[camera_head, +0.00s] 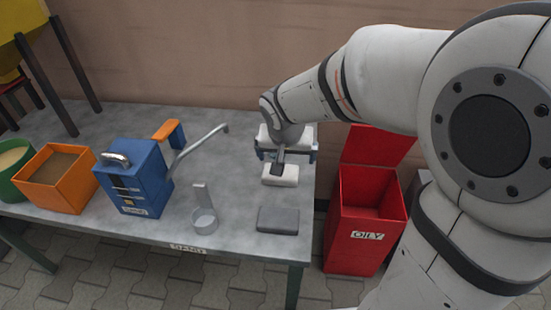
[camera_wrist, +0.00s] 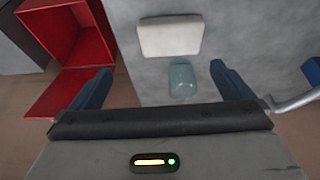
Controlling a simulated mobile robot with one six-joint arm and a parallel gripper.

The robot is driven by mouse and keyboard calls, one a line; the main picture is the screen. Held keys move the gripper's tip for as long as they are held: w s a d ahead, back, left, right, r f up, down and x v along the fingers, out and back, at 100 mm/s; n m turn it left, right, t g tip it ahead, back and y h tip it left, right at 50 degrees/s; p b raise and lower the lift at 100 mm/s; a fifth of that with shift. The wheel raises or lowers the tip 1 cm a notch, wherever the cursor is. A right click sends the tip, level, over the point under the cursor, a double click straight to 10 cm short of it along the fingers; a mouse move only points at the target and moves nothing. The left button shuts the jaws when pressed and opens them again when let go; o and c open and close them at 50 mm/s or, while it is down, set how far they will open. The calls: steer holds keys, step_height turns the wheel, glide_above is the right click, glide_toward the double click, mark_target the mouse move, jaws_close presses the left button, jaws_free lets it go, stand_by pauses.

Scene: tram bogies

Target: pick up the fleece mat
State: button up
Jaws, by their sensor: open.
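A pale cream pad, which looks like the fleece mat (camera_head: 291,180), lies flat on the grey table toward its right end. It also shows in the wrist view (camera_wrist: 170,37), above the middle of the picture. My gripper (camera_head: 286,157) is over the table just behind the pad, on the wall side. Its blue fingers are wide apart in the wrist view (camera_wrist: 160,72), and the pad lies beyond their tips, not between them. A small bluish object (camera_wrist: 182,80) shows between the fingers, close to the pad; I cannot tell what it is.
A dark grey block (camera_head: 277,220) lies nearer the table's front edge. A red open bin labelled OILY (camera_head: 365,235) stands beyond the table's right edge.

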steer(key=b+x, duration=0.1)
steer(key=x, duration=0.2)
steer(key=a+b+x, duration=0.1)
steer(key=x, duration=0.2)
steer(key=a+b+x, duration=0.1)
steer(key=b+x, duration=0.1)
steer(key=x, duration=0.2)
steer(key=shift+f, duration=0.2)
steer(key=shift+c, duration=0.2)
steer(key=c, duration=0.7)
steer(key=shift+o, duration=0.2)
steer(key=shift+r, duration=0.1)
